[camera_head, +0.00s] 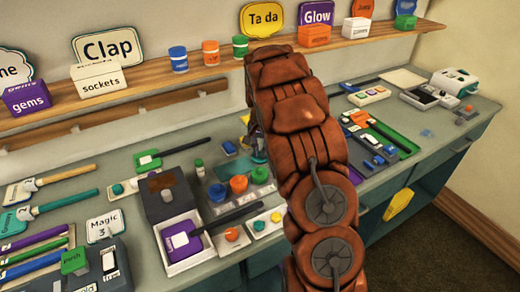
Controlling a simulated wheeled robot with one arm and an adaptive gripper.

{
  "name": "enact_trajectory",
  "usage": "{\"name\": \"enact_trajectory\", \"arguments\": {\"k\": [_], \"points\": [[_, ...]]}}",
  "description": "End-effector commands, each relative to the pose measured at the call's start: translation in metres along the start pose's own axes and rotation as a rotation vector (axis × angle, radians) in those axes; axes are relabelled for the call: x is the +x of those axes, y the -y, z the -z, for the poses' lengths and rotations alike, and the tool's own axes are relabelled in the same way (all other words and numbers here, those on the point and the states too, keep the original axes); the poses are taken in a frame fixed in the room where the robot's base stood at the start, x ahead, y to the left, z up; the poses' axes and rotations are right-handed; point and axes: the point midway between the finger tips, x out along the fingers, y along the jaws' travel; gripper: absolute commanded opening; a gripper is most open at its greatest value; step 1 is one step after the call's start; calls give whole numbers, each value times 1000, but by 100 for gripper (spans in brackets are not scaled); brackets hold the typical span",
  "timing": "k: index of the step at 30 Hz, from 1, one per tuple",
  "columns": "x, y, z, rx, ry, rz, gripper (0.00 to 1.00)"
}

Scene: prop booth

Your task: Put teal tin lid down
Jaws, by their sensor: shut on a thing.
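My brown, segmented arm rises through the middle of the view and covers the centre of the counter. My gripper does not show; it seems hidden behind the arm. I cannot make out a teal tin lid for sure. Small teal pieces show on the counter: a round one (117,189) on a white tile at the left, and another (259,226) on a white tray just left of the arm. Whether either is the lid, I cannot tell.
The grey counter (118,158) is crowded. A dark box with a white-edged tray (185,243) stands left of the arm. Round tubs (239,184) stand close to the arm. A green tray (398,140) lies right. A wooden shelf (140,89) runs along the wall.

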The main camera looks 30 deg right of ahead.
Motion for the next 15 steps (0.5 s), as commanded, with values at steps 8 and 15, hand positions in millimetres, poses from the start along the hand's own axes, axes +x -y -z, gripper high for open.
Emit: {"name": "enact_trajectory", "arguments": {"k": [8,15], "points": [[4,0,0,-1,0,-1,0],[3,0,0,-1,0,-1,42]]}}
